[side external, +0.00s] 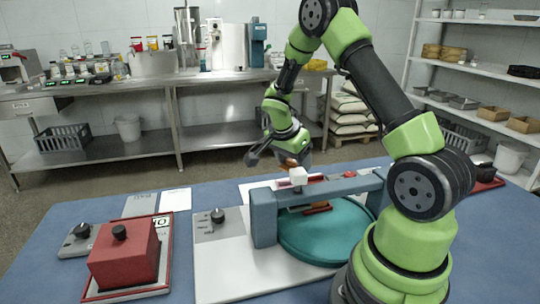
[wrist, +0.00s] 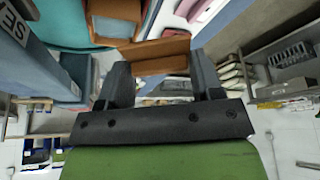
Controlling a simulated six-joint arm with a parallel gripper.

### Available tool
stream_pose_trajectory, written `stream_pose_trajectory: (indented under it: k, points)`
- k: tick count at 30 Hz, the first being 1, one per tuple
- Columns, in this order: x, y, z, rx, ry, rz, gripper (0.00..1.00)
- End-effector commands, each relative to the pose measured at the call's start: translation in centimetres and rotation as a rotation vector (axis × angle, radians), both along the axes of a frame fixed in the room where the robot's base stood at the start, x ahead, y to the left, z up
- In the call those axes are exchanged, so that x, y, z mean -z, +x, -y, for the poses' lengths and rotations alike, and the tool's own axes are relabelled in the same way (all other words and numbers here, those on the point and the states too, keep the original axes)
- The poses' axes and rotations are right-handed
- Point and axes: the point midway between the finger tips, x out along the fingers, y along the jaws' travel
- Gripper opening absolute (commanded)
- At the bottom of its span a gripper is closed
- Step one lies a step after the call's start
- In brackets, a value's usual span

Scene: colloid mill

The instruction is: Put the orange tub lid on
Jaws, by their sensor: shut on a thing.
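My gripper (side external: 291,158) is at the back of the grey bridge, just behind and above it. In the wrist view my gripper (wrist: 160,62) is shut on an orange-brown piece, which looks like the orange tub lid (wrist: 158,54), held across between the two fingers. In the side view only a small orange part of it shows. An orange square-rimmed thing, which looks like the open orange tub (wrist: 114,42), is partly cut off at the top of the wrist view, close to the held piece. In the side view an orange part shows under the bridge, mostly hidden.
The grey bridge (side external: 330,190) spans a teal round plate (side external: 310,243) on a white base (side external: 222,270). A white block (side external: 298,176) is on the bridge. A red box with a black knob (side external: 124,256) stands at front left.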

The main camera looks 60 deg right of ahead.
Motion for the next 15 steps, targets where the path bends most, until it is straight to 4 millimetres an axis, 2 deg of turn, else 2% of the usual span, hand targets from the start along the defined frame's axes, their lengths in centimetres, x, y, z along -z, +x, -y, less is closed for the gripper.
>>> stream_pose_trajectory:
  k: [1,3,6,9,15]
  points:
    - [-0.2,-1.5,0.0,0.131,0.000,0.000,0.35]
    - [-0.5,-3.2,0.0,0.296,-0.001,0.001,0.35]
    - [-0.7,-4.8,-0.1,0.450,-0.001,0.002,0.35]
    - [-0.7,-5.4,-0.2,0.517,0.000,0.003,0.35]
    - [0.6,-5.6,-0.2,0.529,-0.001,0.000,0.35]
